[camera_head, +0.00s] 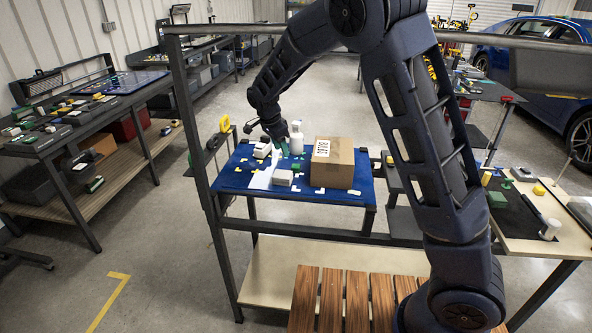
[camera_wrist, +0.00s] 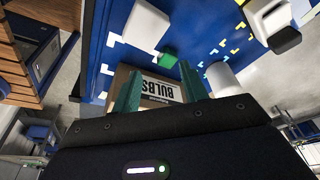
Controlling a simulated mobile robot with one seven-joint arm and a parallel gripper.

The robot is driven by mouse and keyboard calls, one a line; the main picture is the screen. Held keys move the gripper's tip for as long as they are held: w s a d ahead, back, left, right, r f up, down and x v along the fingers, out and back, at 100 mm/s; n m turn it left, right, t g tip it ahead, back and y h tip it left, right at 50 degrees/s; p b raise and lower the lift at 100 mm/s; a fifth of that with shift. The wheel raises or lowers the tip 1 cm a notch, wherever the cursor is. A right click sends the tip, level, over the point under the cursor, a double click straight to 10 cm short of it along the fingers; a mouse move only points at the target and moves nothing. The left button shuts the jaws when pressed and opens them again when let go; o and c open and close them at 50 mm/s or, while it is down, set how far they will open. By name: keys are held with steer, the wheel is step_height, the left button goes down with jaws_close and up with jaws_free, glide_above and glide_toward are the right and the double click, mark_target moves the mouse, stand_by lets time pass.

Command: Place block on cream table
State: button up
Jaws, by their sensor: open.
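My gripper (camera_head: 284,147) is above the blue-topped table (camera_head: 230,180). Its two green fingers (camera_wrist: 158,90) are apart in the wrist view, with nothing held between them. A white block (camera_head: 282,177) lies on the blue top; a white block (camera_wrist: 147,25) and a small green block (camera_wrist: 168,60) show in the wrist view. Which block the task means is not clear. A cream-coloured tabletop (camera_head: 530,246) is at the right, partly covered by a dark mat, with part of the area behind my arm.
A cardboard box (camera_head: 340,173) marked BULBS stands on the blue top beside my gripper. A white bottle (camera_head: 296,138) stands behind it. A dark rail (camera_head: 200,190) frames the left side. Slatted wood (camera_head: 330,300) is in front. Cluttered benches (camera_head: 80,115) line the left.

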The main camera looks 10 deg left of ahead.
mark_target(296, 166)
steer(key=w+m+g+h, duration=0.2)
steer(key=w+m, duration=0.4)
steer(key=m, duration=0.2)
steer(key=shift+s+x, duration=0.15)
steer(key=shift+x, duration=2.65)
steer(key=shift+s+x, duration=0.2)
steer(key=shift+x, duration=2.6)
steer(key=shift+d, duration=0.1)
steer(key=shift+c, duration=0.4)
steer(key=c, duration=0.7)
steer(key=shift+r, duration=0.1)
steer(key=shift+c, duration=0.2)
